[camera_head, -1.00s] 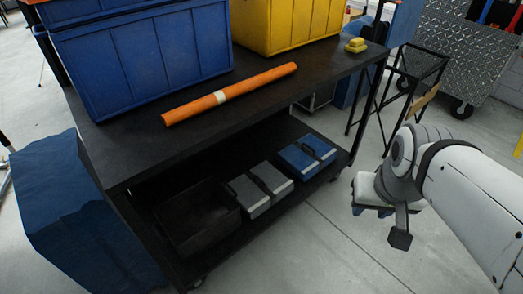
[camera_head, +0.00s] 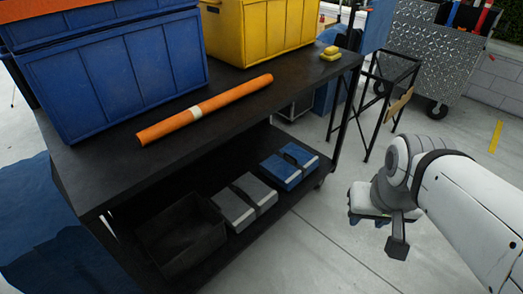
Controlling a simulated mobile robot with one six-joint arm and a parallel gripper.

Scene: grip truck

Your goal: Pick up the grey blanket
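The grey blanket (camera_head: 236,212) appears to be the light grey folded bundle with a dark strap on the cart's lower shelf. It lies flat between a black open bin (camera_head: 180,240) and a similar blue strapped bundle (camera_head: 289,166). My gripper (camera_head: 368,219) hangs outside the cart, to the right of the grey bundle and clear of it. Its fingers point down and are mostly hidden by the wrist, so their opening does not show. I see nothing held in it.
The black cart (camera_head: 110,176) carries blue and yellow crates, an orange roll (camera_head: 205,110) and small yellow blocks on top. Its top overhangs the lower shelf. A black frame stand (camera_head: 392,72) is behind my arm.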

